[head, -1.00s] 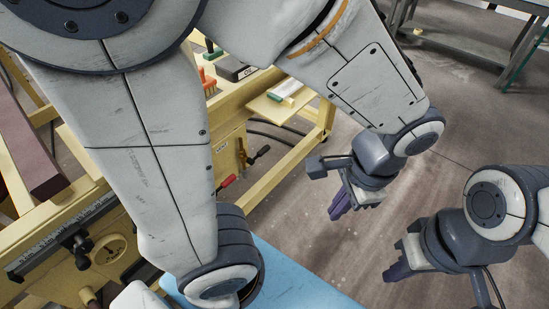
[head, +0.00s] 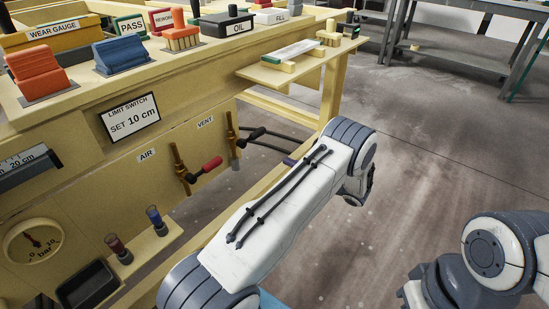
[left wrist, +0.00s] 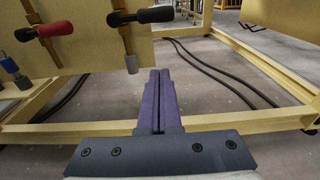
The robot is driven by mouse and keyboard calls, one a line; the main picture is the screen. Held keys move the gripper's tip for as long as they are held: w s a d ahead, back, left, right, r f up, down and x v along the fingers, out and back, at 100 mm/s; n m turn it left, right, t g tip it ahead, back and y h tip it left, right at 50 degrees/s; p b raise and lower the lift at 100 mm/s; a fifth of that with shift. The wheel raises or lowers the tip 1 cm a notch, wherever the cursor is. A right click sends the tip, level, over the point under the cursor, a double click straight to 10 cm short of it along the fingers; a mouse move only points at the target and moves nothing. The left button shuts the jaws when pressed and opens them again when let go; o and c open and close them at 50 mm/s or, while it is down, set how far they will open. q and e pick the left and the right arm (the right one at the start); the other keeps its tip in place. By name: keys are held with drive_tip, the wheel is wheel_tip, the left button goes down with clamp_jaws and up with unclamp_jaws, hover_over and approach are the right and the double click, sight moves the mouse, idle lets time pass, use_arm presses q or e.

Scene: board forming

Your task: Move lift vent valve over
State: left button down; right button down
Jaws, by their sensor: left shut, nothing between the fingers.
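The vent valve (head: 232,137) is a brass fitting on the yellow panel, under the VENT label (head: 205,122). Its black-handled lever (head: 256,133) sticks out to the right. In the left wrist view the vent valve's black handle (left wrist: 155,14) lies nearly level at the top, with a grey end (left wrist: 131,64) below the brass pipe. In the head view only a bit of purple finger (head: 289,161) shows behind my arm. My right gripper's fingers are out of frame.
The air valve with a red handle (head: 207,168) is left of the vent valve. A yellow side shelf (head: 270,78) juts out above. Yellow frame rails (left wrist: 245,121) and black cables (left wrist: 215,75) lie around the left gripper. The floor at right is open.

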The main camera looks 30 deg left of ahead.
sight(252, 137)
use_arm(q)
drive_tip(key=a+r+b, duration=0.3)
drive_tip(key=a, duration=0.7)
drive_tip(key=shift+w+a+r, duration=0.15)
drive_tip(key=shift+w+a, duration=0.25)
